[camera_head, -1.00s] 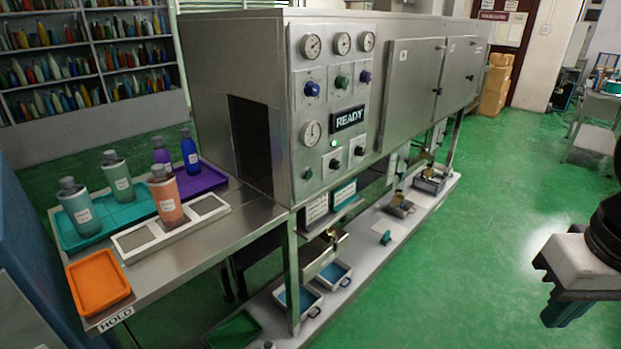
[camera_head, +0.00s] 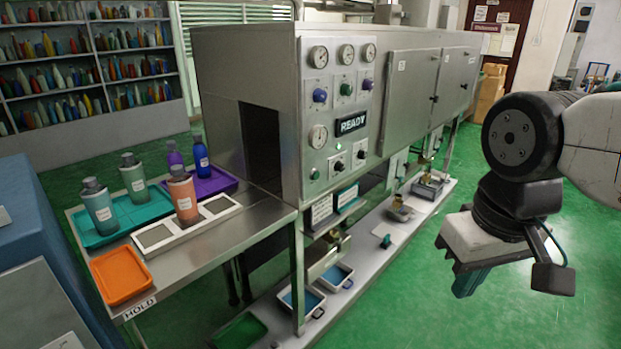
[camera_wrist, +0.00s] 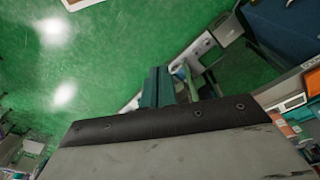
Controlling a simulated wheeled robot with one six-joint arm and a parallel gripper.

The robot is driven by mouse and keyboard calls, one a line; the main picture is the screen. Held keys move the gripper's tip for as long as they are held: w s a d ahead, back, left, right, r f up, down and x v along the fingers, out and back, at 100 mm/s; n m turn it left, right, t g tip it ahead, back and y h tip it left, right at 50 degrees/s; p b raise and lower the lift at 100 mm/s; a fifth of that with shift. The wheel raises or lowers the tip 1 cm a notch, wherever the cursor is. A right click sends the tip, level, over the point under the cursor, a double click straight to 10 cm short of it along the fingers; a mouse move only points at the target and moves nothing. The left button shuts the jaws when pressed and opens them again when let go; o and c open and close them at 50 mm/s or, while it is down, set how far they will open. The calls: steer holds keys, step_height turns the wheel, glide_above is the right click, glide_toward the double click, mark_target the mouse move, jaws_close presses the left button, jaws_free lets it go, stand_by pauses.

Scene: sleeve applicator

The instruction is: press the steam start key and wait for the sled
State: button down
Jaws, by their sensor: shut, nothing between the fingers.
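The steel machine (camera_head: 240,65) has a front panel with gauges, knobs and a READY sign (camera_head: 351,124). A blue knob (camera_head: 320,95), a green knob (camera_head: 346,88) and a purple knob (camera_head: 367,84) sit in a row above the sign. I cannot tell which control is the steam start key. A white two-pad carrier (camera_head: 215,206), perhaps the sled, lies before the machine's opening with a salmon bottle (camera_head: 183,197) on it. My gripper (camera_head: 470,282) is shut and empty, out over the floor right of the panel; its fingers (camera_wrist: 157,88) also show in the wrist view.
A teal tray (camera_head: 98,238) and a purple tray (camera_head: 228,182) hold bottles on the steel table. An empty orange tray (camera_head: 122,274) lies beside a HOLD label. A low shelf (camera_head: 392,236) with bins runs under the machine. The green floor (camera_head: 545,315) at right is clear.

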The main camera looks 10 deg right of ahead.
mark_target(316, 176)
steer(key=w+f+n+t+h, duration=0.1)
steer(key=w+f+t, duration=0.3)
steer(key=w, duration=1)
steer(key=w+f+n+t+h, duration=0.1)
steer(key=w+f+n+t, duration=0.3)
steer(key=w, duration=1.1)
steer(key=w+f+n+t+h, duration=0.1)
steer(key=w+f+t, duration=0.3)
steer(key=w+t, duration=0.5)
steer(key=w+n, duration=0.1)
steer(key=w, duration=0.4)
steer(key=shift+w+a+f+n, duration=0.2)
steer(key=shift+a+f+n, duration=0.05)
steer(key=shift+a+n, duration=0.15)
steer(key=shift+w, duration=0.1)
steer(key=w+a, duration=0.5)
steer(key=w, duration=0.2)
steer(key=shift+a, duration=0.1)
steer(key=shift+w+a, duration=0.2)
steer(key=shift+w, duration=0.1)
